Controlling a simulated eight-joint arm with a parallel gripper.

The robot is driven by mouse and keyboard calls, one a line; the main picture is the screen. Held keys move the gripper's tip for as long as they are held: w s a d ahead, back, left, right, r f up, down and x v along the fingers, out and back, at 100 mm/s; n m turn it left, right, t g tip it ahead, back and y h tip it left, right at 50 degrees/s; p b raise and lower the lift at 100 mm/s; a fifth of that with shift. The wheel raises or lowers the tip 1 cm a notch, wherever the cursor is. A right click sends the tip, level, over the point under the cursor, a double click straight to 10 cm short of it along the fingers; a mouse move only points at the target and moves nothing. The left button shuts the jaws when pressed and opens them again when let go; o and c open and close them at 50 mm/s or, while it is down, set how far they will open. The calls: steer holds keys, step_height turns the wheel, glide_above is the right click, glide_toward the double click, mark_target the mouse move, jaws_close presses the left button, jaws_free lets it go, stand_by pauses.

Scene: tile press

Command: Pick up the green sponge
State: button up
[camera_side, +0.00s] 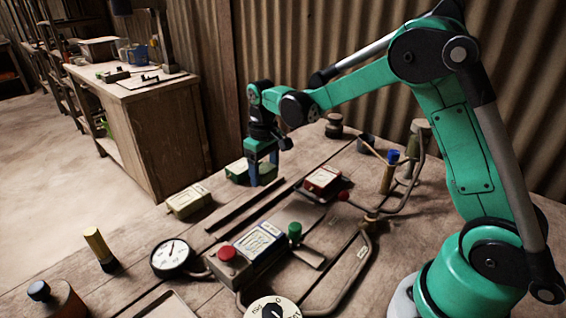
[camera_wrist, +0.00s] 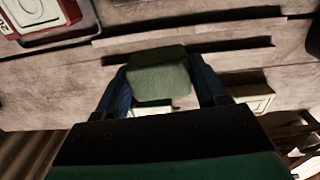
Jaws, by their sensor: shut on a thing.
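The green sponge (camera_wrist: 160,75) is between the two blue fingers of my gripper (camera_wrist: 165,88) in the wrist view, with a finger against each side. In the side view my gripper (camera_side: 263,170) points straight down at the far part of the bench, shut on the sponge (camera_side: 267,175). The sponge is partly covered by the fingers there. I cannot tell whether its underside touches the bench.
A green box with a pale top (camera_side: 236,168) lies just left of my gripper. A cream box (camera_side: 188,201) is nearer, and a red box (camera_side: 322,181) sits right. Dark rails (camera_side: 245,205) run in front. A gauge (camera_side: 172,257), button box and bent pipes crowd the near bench.

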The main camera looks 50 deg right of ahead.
step_height(320, 180, up, 16)
steer(key=shift+f, duration=0.2)
steer(key=o, duration=0.4)
steer(key=shift+c, duration=1.4)
glide_toward(257, 240)
steer(key=shift+w+d, duration=0.15)
steer(key=shift+s+f, duration=0.2)
steer(key=shift+f, duration=2.9)
